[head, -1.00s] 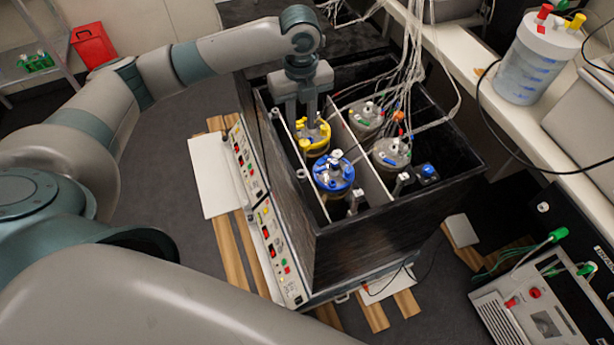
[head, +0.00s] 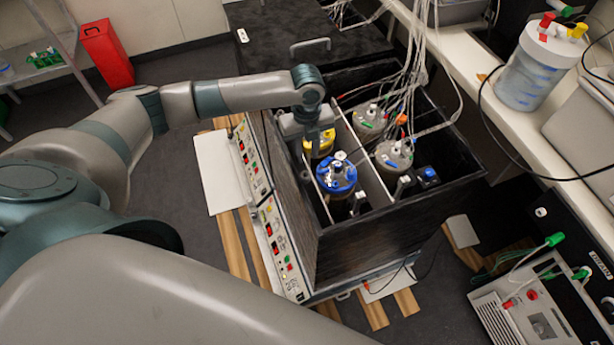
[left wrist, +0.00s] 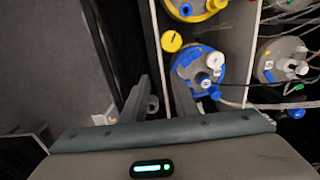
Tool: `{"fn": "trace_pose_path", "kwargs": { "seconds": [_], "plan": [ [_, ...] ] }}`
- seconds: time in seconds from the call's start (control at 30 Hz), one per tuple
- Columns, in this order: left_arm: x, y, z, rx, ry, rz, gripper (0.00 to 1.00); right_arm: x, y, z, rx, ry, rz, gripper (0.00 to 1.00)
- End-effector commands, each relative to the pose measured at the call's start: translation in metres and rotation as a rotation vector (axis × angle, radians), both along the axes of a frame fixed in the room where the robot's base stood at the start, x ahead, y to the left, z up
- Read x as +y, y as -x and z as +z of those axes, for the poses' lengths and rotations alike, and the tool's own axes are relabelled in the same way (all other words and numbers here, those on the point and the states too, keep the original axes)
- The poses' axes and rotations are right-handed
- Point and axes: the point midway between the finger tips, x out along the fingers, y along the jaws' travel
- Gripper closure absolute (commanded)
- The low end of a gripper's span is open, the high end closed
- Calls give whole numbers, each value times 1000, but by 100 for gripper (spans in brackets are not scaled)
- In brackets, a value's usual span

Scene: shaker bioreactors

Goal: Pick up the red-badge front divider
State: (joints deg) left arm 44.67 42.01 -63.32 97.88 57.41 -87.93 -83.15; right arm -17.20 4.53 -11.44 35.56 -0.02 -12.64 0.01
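In the head view a thin light-edged divider (head: 315,198) runs along the front side of the black box, beside the yellow-topped and blue-topped vessels. Its edge also shows in the left wrist view (left wrist: 153,45). I cannot make out a red badge on it. My left gripper (head: 308,150) points down at this edge and partly covers the yellow-topped vessel (head: 322,145). In the left wrist view its fingers (left wrist: 157,100) are apart, with the divider edge seen between them; contact cannot be told. The blue-topped vessel (left wrist: 200,70) is close to the right finger. My right gripper is not seen.
A second light divider (head: 372,180) stands between the vessel rows. Grey-topped vessels (head: 394,155) with white tubes and cables fill the box's far side. The black box wall (head: 365,240) and control panels (head: 280,245) bound the near side. A bench (head: 505,125) runs along the right.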

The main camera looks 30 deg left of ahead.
Motion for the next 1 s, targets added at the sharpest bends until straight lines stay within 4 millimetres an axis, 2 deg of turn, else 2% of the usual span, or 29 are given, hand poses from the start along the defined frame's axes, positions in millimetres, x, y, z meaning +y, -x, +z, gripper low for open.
{"fn": "trace_pose_path", "kwargs": {
  "seconds": [0.17,0.57,0.77,1.0],
  "plan": [
    [0,0,-9,1,-1,0,73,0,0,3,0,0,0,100],
    [1,-1,-12,1,-1,1,73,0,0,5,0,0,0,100],
    [2,-4,-28,3,0,2,73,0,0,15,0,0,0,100],
    [3,-7,-55,2,-1,1,73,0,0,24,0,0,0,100]
  ]
}}
